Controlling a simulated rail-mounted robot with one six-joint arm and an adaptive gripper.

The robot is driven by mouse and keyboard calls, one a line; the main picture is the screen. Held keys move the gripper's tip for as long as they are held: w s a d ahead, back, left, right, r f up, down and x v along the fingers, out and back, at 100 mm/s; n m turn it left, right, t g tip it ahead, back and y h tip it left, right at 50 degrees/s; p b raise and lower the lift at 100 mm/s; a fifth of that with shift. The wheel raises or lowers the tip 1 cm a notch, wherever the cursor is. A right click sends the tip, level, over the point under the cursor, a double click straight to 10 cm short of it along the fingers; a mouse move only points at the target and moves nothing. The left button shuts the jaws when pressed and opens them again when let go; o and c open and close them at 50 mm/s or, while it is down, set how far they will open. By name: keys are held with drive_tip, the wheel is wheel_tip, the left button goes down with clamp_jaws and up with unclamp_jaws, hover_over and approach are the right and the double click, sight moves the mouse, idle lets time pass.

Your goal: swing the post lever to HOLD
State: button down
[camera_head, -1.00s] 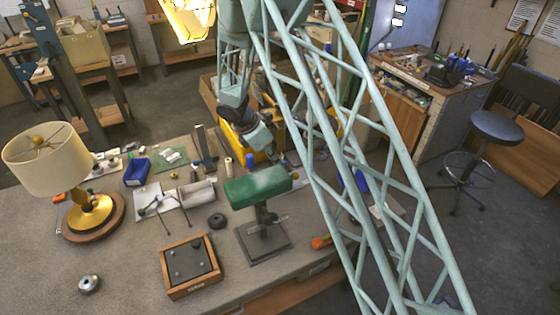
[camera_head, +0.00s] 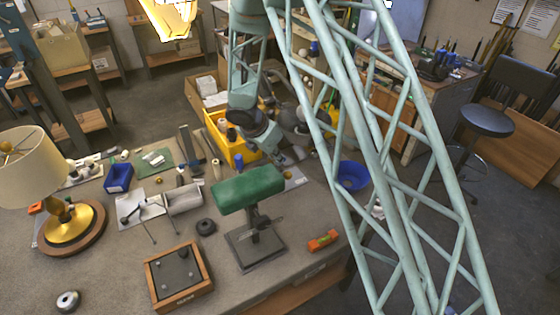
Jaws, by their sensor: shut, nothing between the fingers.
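The post (camera_head: 256,225) stands upright on a dark square base (camera_head: 255,248) on the bench, with a green padded block (camera_head: 248,189) on top. A small lever-like part (camera_head: 268,222) sticks out from the post below the block. Its setting and any HOLD mark are too small to read. My gripper (camera_head: 287,160) is behind the green block and up to its right, apart from the lever. It is small in the view and partly merges with the clutter; its fingers look shut and empty.
My lattice arm crosses the right side. A level (camera_head: 322,240) lies right of the post, near the bench edge. A wooden tray (camera_head: 180,278), black puck (camera_head: 206,227) and lamp (camera_head: 72,225) stand left. A yellow bin (camera_head: 228,142) and blue bowl (camera_head: 352,175) are behind.

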drive_tip(key=shift+d, duration=0.2)
idle(0.4)
drive_tip(key=shift+a+f, duration=0.1)
drive_tip(key=s+a+r+b, duration=0.1)
drive_tip(key=s+a+r, duration=0.4)
drive_tip(key=r, duration=0.3)
drive_tip(key=shift+s+r, duration=0.2)
drive_tip(key=shift+s, duration=0.5)
drive_tip(key=shift+a, duration=0.15)
idle(0.6)
